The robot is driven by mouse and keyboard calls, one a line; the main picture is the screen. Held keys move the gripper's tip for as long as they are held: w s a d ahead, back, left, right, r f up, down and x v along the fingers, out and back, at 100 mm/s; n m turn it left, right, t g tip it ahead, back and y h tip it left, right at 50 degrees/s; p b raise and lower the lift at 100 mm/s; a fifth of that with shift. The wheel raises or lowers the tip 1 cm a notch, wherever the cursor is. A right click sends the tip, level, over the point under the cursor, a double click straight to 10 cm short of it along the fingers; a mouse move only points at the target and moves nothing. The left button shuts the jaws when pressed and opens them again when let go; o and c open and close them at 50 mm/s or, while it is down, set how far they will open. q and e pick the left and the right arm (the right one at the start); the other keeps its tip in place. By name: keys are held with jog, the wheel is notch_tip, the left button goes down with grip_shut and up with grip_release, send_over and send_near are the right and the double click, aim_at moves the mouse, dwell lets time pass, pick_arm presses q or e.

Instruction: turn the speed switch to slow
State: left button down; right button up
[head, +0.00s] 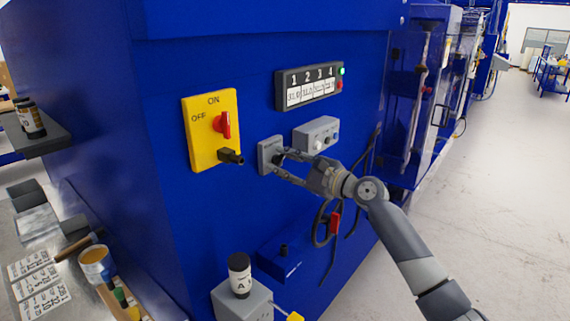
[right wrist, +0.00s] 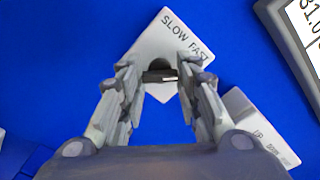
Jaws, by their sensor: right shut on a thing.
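The speed switch is a small grey plate (head: 267,148) on the front of the blue machine, right of the yellow panel. In the right wrist view the plate (right wrist: 165,38) is marked SLOW and FAST, with a dark knob (right wrist: 160,75) below the lettering. My right gripper (head: 281,163) reaches the switch from the lower right in the head view. In the right wrist view its two fingers (right wrist: 159,82) stand on either side of the knob, shut on it. The fingers partly cover the knob, and I cannot tell which word it points to. My left gripper is not in view.
A yellow ON/OFF panel (head: 202,142) with a red handle is left of the switch. A grey button box (head: 317,134) sits close on its right, below a numbered display (head: 309,88). Cables hang below my right gripper. A bottle (head: 240,274) stands on a grey block below.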

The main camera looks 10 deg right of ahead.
jog(key=shift+f+n+b, duration=0.15)
jog(key=shift+n+b, duration=5.9)
jog(key=shift+n, duration=2.75)
jog(key=o, duration=1)
jog(key=shift+c, duration=0.2)
jog(key=shift+o, duration=0.6)
jog(key=v, duration=1.2)
